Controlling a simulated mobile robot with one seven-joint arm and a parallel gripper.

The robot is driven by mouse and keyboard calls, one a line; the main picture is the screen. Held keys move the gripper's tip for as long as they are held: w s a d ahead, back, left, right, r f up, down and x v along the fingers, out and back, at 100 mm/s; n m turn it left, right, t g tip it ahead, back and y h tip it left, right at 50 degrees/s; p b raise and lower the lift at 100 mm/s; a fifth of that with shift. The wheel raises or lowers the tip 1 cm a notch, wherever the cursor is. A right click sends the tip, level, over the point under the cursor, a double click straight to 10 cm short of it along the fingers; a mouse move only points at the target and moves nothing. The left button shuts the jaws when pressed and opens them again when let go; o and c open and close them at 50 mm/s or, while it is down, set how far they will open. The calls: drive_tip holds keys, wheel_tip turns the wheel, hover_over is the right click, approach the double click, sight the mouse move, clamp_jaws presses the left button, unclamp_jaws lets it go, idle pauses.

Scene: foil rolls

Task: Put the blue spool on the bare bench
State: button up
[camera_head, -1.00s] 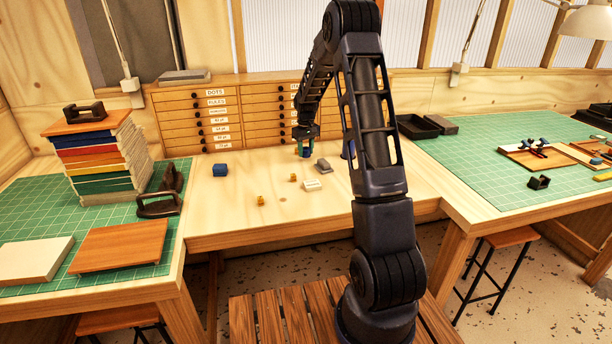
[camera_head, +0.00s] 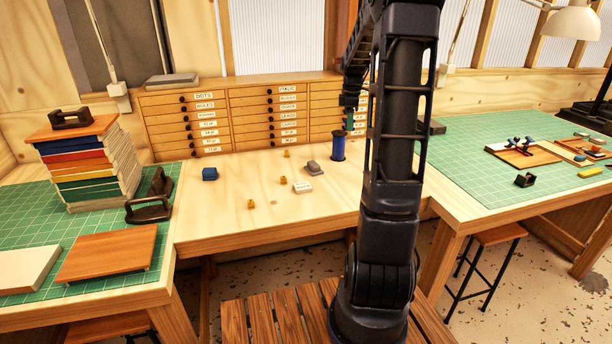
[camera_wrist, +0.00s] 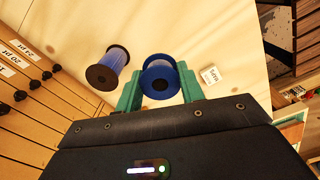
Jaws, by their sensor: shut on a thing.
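My gripper (camera_wrist: 159,86), with green fingers, is shut on the blue spool (camera_wrist: 161,66), seen end-on with a dark hub hole in the wrist view. In the head view one green finger of my gripper (camera_head: 350,119) shows beside my arm; the held spool is not clearly visible there, hidden by my arm. A second spool, with blue foil and dark brown flanges (camera_wrist: 108,68), stands upright beside the held one; it also shows in the head view (camera_head: 338,146). It stands on the bare wooden bench (camera_head: 235,225), at the back right, close to my gripper.
Small items lie on the bench: a blue block (camera_head: 210,173), a grey block (camera_head: 314,168), a cream label block (camera_head: 302,187) and several brass pieces. Drawers (camera_head: 240,108) stand behind. Green-matted benches flank it. The bench's front left and middle are mostly clear.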

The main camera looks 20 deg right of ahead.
sight(346, 174)
wheel_tip(346, 174, down, 20)
drive_tip(key=shift+r, duration=0.15)
idle(0.5)
drive_tip(key=o, duration=1)
drive_tip(key=shift+c, duration=0.2)
